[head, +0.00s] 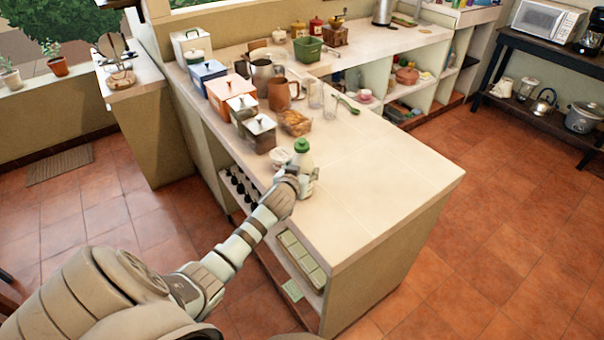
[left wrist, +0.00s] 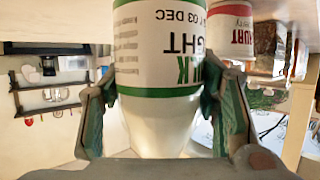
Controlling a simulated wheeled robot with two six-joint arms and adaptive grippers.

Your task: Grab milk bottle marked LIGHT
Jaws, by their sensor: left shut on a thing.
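The milk bottle (head: 304,166) stands upright near the front left edge of the counter and has a green cap. In the left wrist view the bottle (left wrist: 158,75) appears upside down, with a white label, green stripes and partly visible lettering ending in "GHT" above "LK". My left gripper (head: 294,179) reaches it from the near left side. In the left wrist view its fingers (left wrist: 160,112) are on both sides of the bottle, shut on it. The bottle's underside is hidden, so I cannot tell if it touches the counter. My right gripper is not in view.
A yoghurt cup (head: 280,158) with a red label in the left wrist view (left wrist: 231,25) stands close beside the bottle. A glass dish of food (head: 295,122) and several canisters (head: 260,132) stand behind. The counter (head: 385,190) to the right is clear.

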